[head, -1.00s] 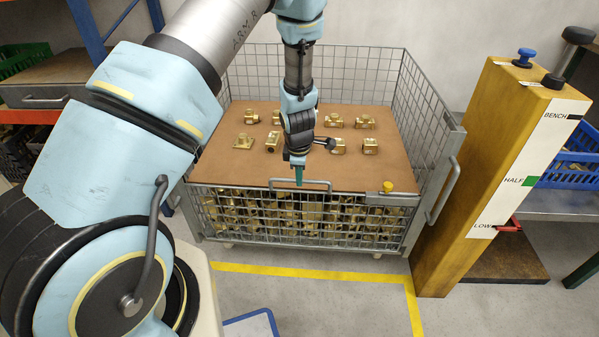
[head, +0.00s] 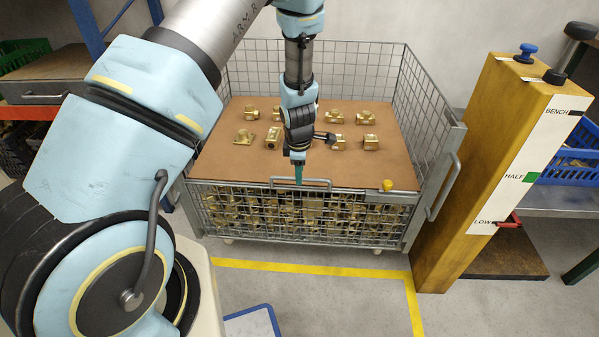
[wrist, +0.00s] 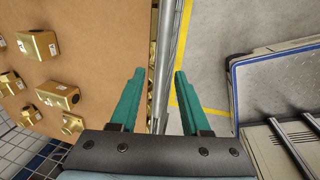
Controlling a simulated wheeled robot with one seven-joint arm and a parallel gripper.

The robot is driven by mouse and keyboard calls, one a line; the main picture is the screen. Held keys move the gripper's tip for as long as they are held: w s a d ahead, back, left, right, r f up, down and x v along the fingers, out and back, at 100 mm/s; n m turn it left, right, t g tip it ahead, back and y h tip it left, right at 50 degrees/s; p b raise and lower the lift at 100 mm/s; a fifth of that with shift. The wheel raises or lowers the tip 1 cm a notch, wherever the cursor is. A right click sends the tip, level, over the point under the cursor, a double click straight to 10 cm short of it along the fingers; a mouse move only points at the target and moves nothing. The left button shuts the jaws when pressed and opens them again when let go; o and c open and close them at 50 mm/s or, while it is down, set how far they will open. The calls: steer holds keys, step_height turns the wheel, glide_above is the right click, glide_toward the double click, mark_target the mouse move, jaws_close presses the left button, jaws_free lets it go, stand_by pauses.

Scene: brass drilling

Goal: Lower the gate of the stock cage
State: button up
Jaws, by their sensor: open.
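The stock cage (head: 437,95) is a grey wire-mesh box. Its gate (head: 235,212) is the front mesh panel, standing upright, with a grey handle (head: 322,183) at its top middle and a yellow knob (head: 387,185) near its top right. My gripper (head: 298,180) points down at the handle; from the head view I cannot tell if it touches. In the wrist view my gripper (wrist: 160,75) has its green fingers apart, with the gate's grey top rail (wrist: 170,45) running between and below them. Nothing is gripped.
Brass fittings (head: 272,138) lie on a brown board (head: 225,160) inside the cage, with more behind the gate mesh. A wooden post (head: 462,180) marked BENCH, HALF and LOW stands close at the right. Yellow tape (head: 300,268) marks clear floor in front.

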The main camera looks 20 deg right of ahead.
step_height(320, 180, up, 10)
steer(key=s+p, duration=0.1)
steer(key=shift+s+a+p, duration=0.35)
steer(key=shift+s+a, duration=0.05)
steer(key=shift+a, duration=0.05)
steer(key=shift+r, duration=0.15)
steer(key=s+a+r+m+p, duration=0.3)
steer(key=a+r+m+p, duration=0.3)
steer(key=a+r, duration=0.7)
steer(key=s+a+r+m+p, duration=0.4)
steer(key=a+r+m, duration=0.4)
steer(key=a+r, duration=0.6)
steer(key=shift+s+a+r+y+p, duration=0.15)
steer(key=shift+a+r+y+p, duration=0.2)
steer(key=shift+a+p, duration=0.65)
steer(key=shift+o, duration=0.2)
steer(key=shift+a+f, duration=0.1)
stand_by(2.0)
